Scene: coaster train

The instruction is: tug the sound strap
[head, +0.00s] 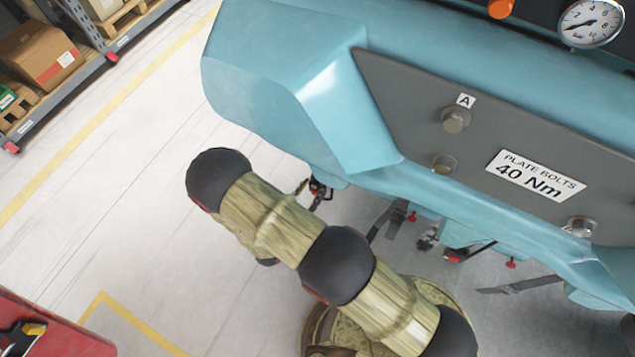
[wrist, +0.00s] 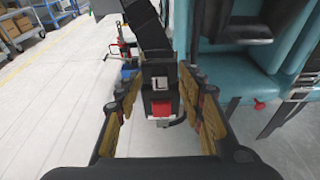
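In the wrist view a black strap (wrist: 148,30) runs down to a dark buckle block (wrist: 156,75) with a pale marking that may be a letter L and a red button (wrist: 161,108). My gripper (wrist: 163,88) is open, with its wood-coloured fingers on either side of the block and gaps showing at both sides. Whether this strap is the sound one cannot be told. In the head view dark straps (head: 520,285) and red buttons (head: 511,264) hang under the teal car (head: 290,80). My gripper cannot be made out there, as my arm covers the area.
The teal car body and its grey bolt plate (head: 430,110) fill the upper right, close to my arm. A teal seat (wrist: 225,70) with a red knob (wrist: 260,103) stands at right in the wrist view. A red cart (head: 50,335) is at lower left. Open floor lies left.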

